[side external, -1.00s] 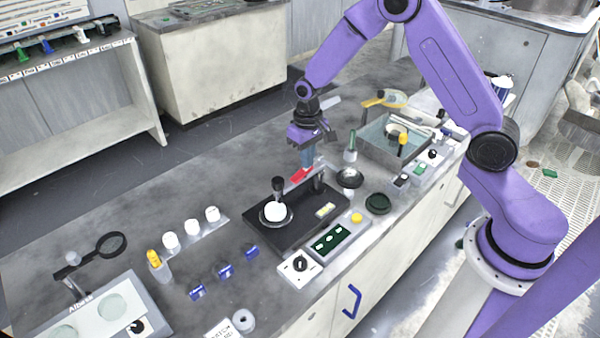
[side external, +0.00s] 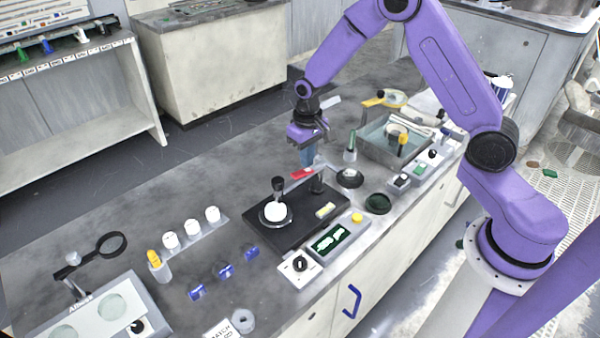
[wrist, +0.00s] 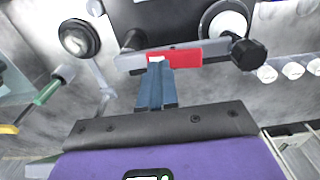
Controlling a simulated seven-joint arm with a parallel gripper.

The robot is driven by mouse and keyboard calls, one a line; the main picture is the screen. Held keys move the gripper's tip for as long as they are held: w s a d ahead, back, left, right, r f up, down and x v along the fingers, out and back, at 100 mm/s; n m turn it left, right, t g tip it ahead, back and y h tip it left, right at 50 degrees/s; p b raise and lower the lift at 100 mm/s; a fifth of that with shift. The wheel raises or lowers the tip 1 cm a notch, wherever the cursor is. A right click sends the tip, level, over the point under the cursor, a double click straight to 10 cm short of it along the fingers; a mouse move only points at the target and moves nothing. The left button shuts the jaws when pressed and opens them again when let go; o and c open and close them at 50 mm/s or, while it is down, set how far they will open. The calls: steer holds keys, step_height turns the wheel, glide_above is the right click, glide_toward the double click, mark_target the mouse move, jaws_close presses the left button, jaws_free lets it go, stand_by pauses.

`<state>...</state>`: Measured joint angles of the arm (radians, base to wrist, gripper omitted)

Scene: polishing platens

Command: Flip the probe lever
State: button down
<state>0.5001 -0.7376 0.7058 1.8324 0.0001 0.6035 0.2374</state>
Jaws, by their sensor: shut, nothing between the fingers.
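The probe lever (side external: 301,174) is a grey arm with a red section, set on a black stand over the black base plate (side external: 330,205). Its dark probe head (side external: 278,185) hangs over a white round piece (side external: 275,211). In the wrist view the red section (wrist: 188,54) runs across, with the black head (wrist: 248,54) at its right end. My gripper (side external: 306,164) is shut and empty, fingers pointing down just behind the red section. In the wrist view its blue fingertips (wrist: 157,63) overlap the lever's near edge; I cannot tell whether they touch.
A readout box (side external: 330,240) and a knob box (side external: 299,268) stand in front of the base. White jars (side external: 191,226) stand left. The bench behind is clear.

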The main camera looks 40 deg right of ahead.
step_height(320, 180, up, 6)
stand_by(0.7)
